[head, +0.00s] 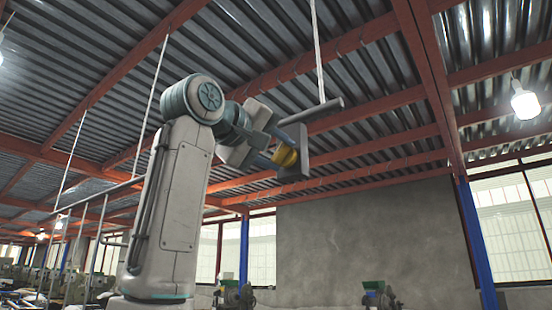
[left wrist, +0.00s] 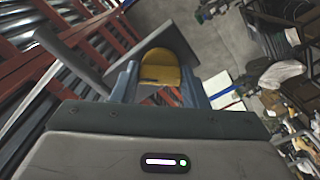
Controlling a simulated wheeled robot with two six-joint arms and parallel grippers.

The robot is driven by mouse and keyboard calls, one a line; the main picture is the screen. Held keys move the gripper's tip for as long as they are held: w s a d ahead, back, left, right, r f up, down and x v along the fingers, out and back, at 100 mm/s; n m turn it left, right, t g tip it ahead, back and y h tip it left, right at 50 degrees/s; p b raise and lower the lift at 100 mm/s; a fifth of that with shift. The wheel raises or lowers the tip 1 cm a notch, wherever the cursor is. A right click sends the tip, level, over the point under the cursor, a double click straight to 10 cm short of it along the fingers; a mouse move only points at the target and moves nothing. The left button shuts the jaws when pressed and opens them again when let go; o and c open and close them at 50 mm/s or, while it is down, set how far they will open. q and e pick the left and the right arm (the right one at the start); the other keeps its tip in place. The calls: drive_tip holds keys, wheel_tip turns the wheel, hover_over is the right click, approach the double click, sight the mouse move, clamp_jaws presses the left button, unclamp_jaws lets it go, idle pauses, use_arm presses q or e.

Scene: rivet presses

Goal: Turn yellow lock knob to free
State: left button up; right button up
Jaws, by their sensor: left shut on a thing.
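The yellow lock knob (head: 286,156) sits on the face of a grey plate (head: 301,150) high up near the middle of the head view. My left gripper (head: 280,151) reaches it from the left, with its blue-grey fingers on either side of the knob. In the left wrist view the yellow knob (left wrist: 160,68) shows between the two fingers of my left gripper (left wrist: 158,82), which is shut on it. The fingers hide the knob's sides, and I cannot tell which setting it is at. My right gripper is in neither view.
A grey bar (head: 315,111) sticks out above the plate, and a thin pale rod (head: 317,50) hangs down to it from the roof. Red roof beams (head: 430,70) run overhead. Green machines (head: 378,294) stand far back by the grey wall (head: 370,240).

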use_arm(q)
drive_tip(key=n+b, duration=0.2)
drive_tip(key=n, duration=0.3)
drive_tip(key=shift+n+b, duration=0.55)
drive_tip(key=shift+n, duration=1.05)
drive_tip(key=o, duration=1)
drive_tip(key=shift+a, duration=0.1)
